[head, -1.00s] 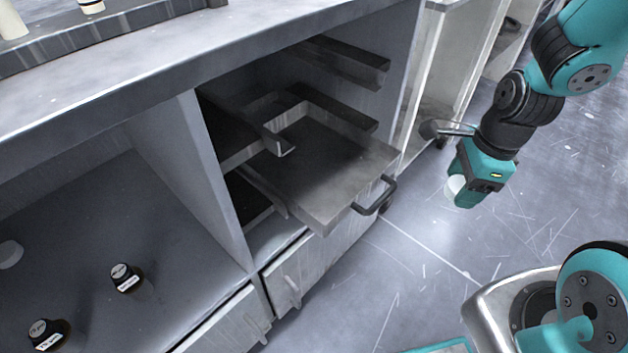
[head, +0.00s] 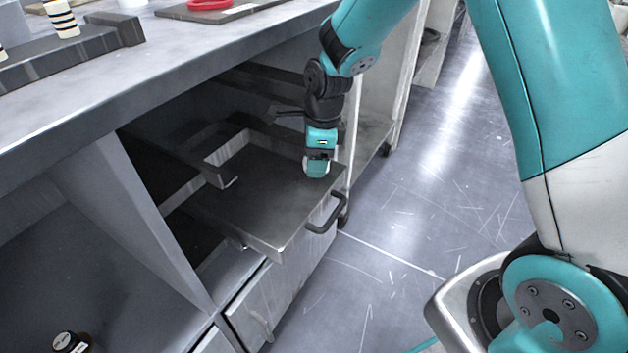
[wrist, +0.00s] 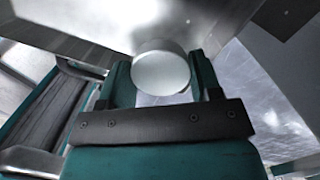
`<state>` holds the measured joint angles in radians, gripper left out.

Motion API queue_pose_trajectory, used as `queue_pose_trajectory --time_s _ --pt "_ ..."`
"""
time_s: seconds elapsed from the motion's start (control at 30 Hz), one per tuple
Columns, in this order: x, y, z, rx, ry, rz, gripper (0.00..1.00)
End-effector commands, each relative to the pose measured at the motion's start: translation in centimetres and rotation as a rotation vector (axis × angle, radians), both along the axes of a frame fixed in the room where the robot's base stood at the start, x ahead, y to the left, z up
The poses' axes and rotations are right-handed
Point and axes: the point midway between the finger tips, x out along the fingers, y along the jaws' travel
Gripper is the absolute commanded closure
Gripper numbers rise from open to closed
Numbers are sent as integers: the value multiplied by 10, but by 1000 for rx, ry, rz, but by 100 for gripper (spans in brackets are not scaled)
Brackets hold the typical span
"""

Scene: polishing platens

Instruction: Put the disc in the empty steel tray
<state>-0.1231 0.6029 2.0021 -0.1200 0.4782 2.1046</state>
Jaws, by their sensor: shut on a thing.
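The disc (wrist: 160,70) is white and round, and shows between the fingers in the wrist view. My gripper (wrist: 162,82) is shut on it. In the head view my gripper (head: 317,168) hangs pointing down over the right part of the pulled-out steel tray (head: 262,210), close to its handle side. The disc is mostly hidden by the fingers there. The tray is flat and grey, with a dark handle (head: 326,214) at its front, and its visible floor is bare. I cannot tell the exact height of the disc above the tray.
Open floor lies to the right.

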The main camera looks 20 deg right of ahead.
Motion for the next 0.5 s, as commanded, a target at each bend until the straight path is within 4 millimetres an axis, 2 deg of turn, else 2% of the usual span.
queue_pose_trajectory --time_s 0.03,0.23,0.4,0.5 --pt "0 -1 -8 0 0 -1 68" --pt "-1 -1 -21 0 0 0 68" --pt "-1 -1 -53 -1 1 0 68" --pt "2 1 -62 0 -3 1 68"
